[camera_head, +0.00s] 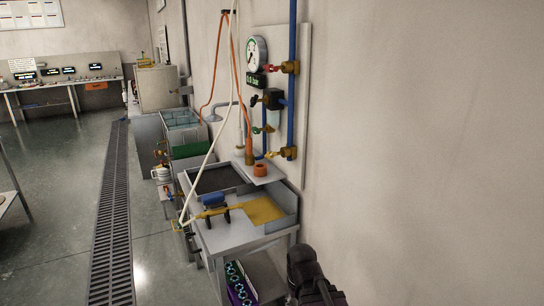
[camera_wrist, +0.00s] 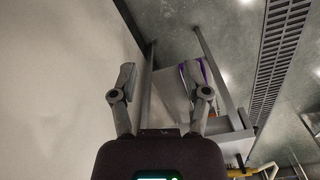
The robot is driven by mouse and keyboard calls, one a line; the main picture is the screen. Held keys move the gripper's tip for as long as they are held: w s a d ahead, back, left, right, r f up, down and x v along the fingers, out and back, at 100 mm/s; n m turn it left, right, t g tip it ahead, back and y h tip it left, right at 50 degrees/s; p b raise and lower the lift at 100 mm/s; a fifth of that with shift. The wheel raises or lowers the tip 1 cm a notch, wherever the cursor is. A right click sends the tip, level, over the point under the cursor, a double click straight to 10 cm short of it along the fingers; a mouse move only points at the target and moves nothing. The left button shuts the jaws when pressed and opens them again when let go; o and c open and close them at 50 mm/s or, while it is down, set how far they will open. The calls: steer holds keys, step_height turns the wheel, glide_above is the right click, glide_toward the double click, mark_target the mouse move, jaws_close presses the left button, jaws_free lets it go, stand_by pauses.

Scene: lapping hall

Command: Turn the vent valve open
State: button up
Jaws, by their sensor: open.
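A wall panel (camera_head: 304,95) on the right wall carries a round gauge (camera_head: 257,52), a green display (camera_head: 254,81) and a vertical blue pipe. A valve with a red handle (camera_head: 290,67) is near the gauge. My gripper (camera_wrist: 164,86) is open and empty in the wrist view, fingers apart, pointing towards the floor and a bench. In the head view my dark arm is low right, apart from the panel.
Orange and white hoses hang by the panel. A floor grate (camera_head: 112,220) runs along the left, with open floor beyond.

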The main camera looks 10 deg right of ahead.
steer(key=w+d+r+n+t+h+p, duration=0.1)
steer(key=w+d+r+n+t+h, duration=0.15)
steer(key=w, duration=0.25)
steer(key=w+d+r+n+t+h+p, duration=0.1)
steer(key=w+d+r+t+h+p, duration=0.15)
steer(key=w, duration=0.35)
steer(key=n+t+p, duration=0.5)
steer(key=n+t, duration=0.7)
steer(key=n, duration=0.8)
glide_toward(270, 156)
steer(key=s, duration=0.2)
steer(key=shift+s+a+f, duration=0.1)
steer(key=shift+a+f, duration=0.2)
steer(key=shift+a, duration=0.15)
steer(key=x, duration=1.4)
steer(key=shift+r, duration=0.15)
